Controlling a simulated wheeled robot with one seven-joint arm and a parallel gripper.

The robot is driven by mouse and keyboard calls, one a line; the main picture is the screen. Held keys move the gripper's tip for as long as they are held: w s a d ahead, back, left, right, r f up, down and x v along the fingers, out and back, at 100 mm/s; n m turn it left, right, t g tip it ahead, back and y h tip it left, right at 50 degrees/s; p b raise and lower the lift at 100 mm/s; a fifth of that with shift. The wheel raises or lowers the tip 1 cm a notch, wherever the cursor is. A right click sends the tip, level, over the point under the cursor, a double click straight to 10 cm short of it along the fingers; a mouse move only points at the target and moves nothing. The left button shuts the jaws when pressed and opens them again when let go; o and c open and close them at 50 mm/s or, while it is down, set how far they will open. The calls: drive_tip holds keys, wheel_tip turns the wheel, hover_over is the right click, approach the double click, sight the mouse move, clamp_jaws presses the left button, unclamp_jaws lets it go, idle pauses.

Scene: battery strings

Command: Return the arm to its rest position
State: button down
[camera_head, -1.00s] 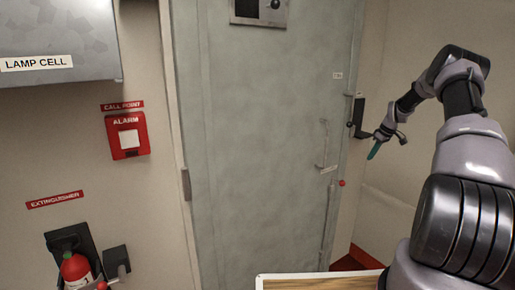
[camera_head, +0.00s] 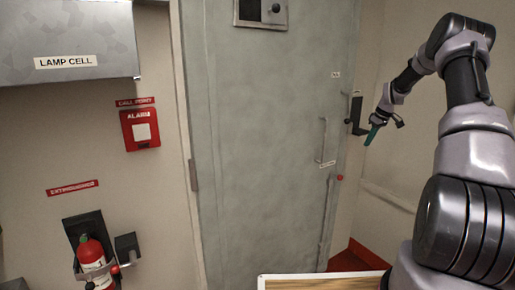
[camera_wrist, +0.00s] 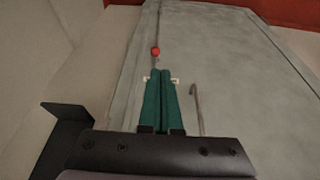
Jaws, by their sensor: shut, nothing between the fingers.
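My arm reaches up along the right side of the head view and bends over at the top. The wrist view faces the door surface (camera_wrist: 235,90), with a red knob (camera_wrist: 156,51) beyond the fingertips.
On the left wall are a lamp cell box (camera_head: 65,35), a red alarm (camera_head: 140,130) and an extinguisher (camera_head: 91,255). A pale-rimmed board (camera_head: 320,276) is at the bottom.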

drive_tip(key=s+a+r+m+t+h, duration=0.1)
drive_tip(key=s+a+r+m, duration=0.1)
drive_tip(key=s+a+r, duration=0.85)
drive_tip(key=s+a+r+m, duration=0.2)
drive_tip(key=s+a+r, duration=0.4)
drive_tip(key=r, duration=0.7)
drive_tip(key=s+a+r+m+t, duration=0.1)
drive_tip(key=s+a+m, duration=0.2)
drive_tip(key=s, duration=1.2)
drive_tip(key=s+a+r+m+t+y, duration=0.1)
drive_tip(key=s+a+m, duration=0.2)
drive_tip(key=s, duration=1.3)
drive_tip(key=shift+a+r+t, duration=0.2)
drive_tip(key=shift+a+t, duration=0.2)
drive_tip(key=shift+a, duration=0.2)
